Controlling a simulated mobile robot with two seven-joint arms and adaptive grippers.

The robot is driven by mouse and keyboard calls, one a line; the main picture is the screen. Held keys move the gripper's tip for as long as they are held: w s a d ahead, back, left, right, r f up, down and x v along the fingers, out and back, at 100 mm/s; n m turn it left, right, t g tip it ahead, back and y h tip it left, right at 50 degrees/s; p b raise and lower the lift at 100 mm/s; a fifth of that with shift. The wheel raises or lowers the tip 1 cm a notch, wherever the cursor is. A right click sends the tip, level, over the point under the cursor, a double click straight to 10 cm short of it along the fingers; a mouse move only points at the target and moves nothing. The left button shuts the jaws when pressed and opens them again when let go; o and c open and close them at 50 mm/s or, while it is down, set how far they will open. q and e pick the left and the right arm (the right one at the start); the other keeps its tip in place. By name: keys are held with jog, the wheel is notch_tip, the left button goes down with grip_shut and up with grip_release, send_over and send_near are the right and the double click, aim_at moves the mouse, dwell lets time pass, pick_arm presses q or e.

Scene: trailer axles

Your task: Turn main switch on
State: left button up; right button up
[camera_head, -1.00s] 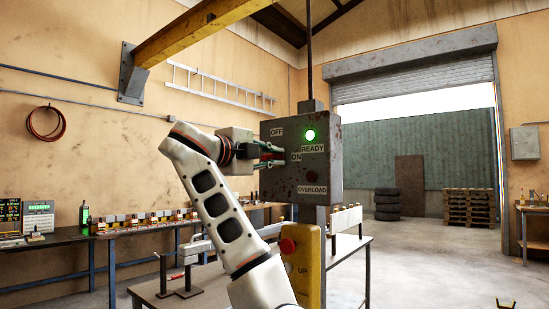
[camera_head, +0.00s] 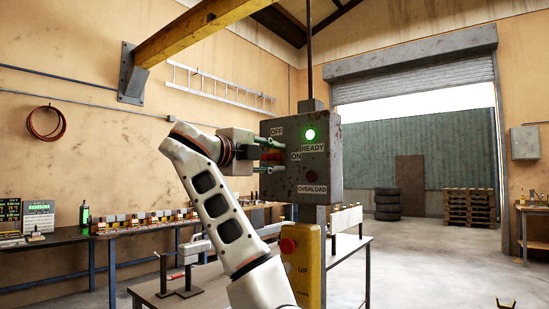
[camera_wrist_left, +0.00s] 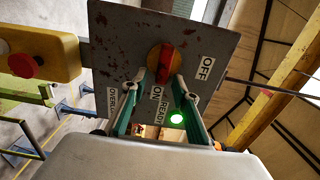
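The main switch is a red rotary handle on a yellow-orange plate, on the face of a grey, rust-spotted control box (camera_head: 325,165). In the left wrist view the red handle (camera_wrist_left: 163,62) lines up with the ON label (camera_wrist_left: 157,93), with the OFF label (camera_wrist_left: 206,68) off to the right. The green READY lamp (camera_head: 310,135) is lit; the OVERLOAD lamp (camera_head: 311,176) is dark red. My left gripper (camera_head: 281,156) is at the switch, its fingers spread on either side of the handle with gaps showing.
A yellow pendant with a red button (camera_head: 288,246) hangs just below the box. A workbench (camera_head: 350,248) stands beneath it, and a long bench (camera_head: 65,240) runs along the left wall. Stacked tyres (camera_head: 387,203) and pallets (camera_head: 468,206) stand at the back.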

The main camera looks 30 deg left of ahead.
pick_arm(q)
jog(key=shift+s+a, duration=0.1)
jog(key=shift+s, duration=0.15)
jog(key=s, duration=1.1)
jog(key=shift+s+a, duration=0.25)
jog(key=shift+a, duration=0.15)
